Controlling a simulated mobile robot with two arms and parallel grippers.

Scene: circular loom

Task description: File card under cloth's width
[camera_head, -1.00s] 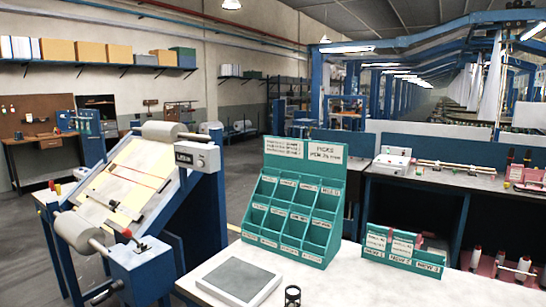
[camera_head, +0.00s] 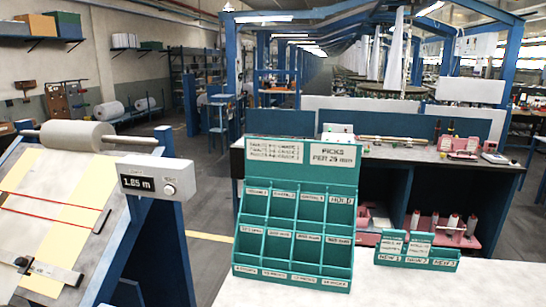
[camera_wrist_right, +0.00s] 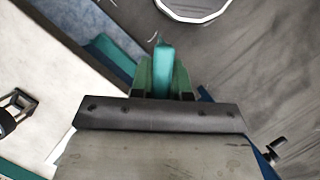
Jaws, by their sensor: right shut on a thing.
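The teal card rack (camera_head: 297,215) stands on the white table, with rows of labelled pockets and two white signs on top; one reads "PICKS PER 25 mm". A small teal tray (camera_head: 418,255) with labelled slots and white cards stands right of it. The pale cloth (camera_head: 50,200) with red lines lies on the sloped inspection frame at left, beside a grey display (camera_head: 155,183) that seems to read 1.65 m. In the right wrist view my right gripper (camera_wrist_right: 163,75) is shut on a narrow teal piece (camera_wrist_right: 163,68); whether it is the card is unclear. My left gripper is out of view.
The white tabletop (camera_head: 400,287) is clear in front of the small tray. A dark bench (camera_head: 410,160) with instruments stands behind. A roller (camera_head: 80,136) tops the inspection frame. A black ring-shaped holder (camera_wrist_right: 8,118) shows at the wrist view's left edge.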

